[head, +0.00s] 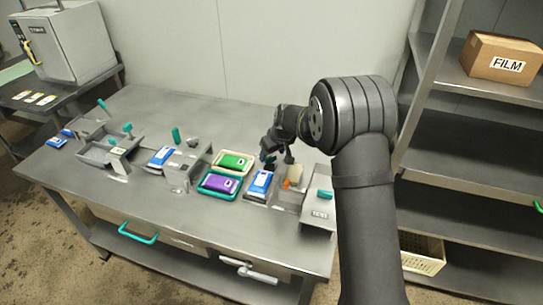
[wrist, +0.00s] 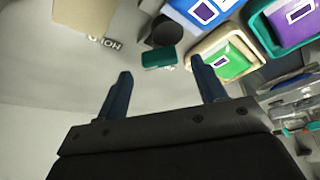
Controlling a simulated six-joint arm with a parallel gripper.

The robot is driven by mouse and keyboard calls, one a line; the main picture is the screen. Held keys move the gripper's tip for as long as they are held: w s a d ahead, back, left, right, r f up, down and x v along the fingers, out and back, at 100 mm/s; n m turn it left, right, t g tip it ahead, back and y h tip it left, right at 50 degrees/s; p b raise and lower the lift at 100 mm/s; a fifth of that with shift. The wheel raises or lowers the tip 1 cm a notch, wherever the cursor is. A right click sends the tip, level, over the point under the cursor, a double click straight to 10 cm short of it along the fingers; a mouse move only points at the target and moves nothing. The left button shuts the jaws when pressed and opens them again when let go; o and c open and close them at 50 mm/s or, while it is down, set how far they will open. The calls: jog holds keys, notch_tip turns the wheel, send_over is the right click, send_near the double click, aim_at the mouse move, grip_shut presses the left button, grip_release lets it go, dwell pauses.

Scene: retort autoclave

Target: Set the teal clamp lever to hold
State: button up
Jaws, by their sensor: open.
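In the wrist view a short teal lever handle (wrist: 160,57) lies beside a round dark knob or pivot (wrist: 162,31) on the grey bench top. The printed word HOLD (wrist: 104,43) is upside down to the left of the handle. My gripper (wrist: 161,70) is open, its two dark fingers spread to either side of the handle, with nothing between them that I can see being held. I cannot tell how far the fingers are above it. In the head view my gripper (head: 272,154) hangs over the bench's back right part, and the lever there is mostly hidden by my arm.
A green pouch (wrist: 226,60) in a cream tray and a blue pouch (wrist: 198,10) lie close to the right finger. A tan block (wrist: 82,15) is at the upper left. Other teal handles (head: 176,135) stand on fixtures farther left. The bench's front strip is clear.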

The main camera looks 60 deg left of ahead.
aim_at(270, 164)
jog(key=shift+x, duration=1.2)
jog(key=shift+c, duration=0.4)
jog(key=c, duration=0.9)
jog(key=shift+m, duration=0.7)
jog(key=o, duration=1)
jog(key=shift+r, duration=0.1)
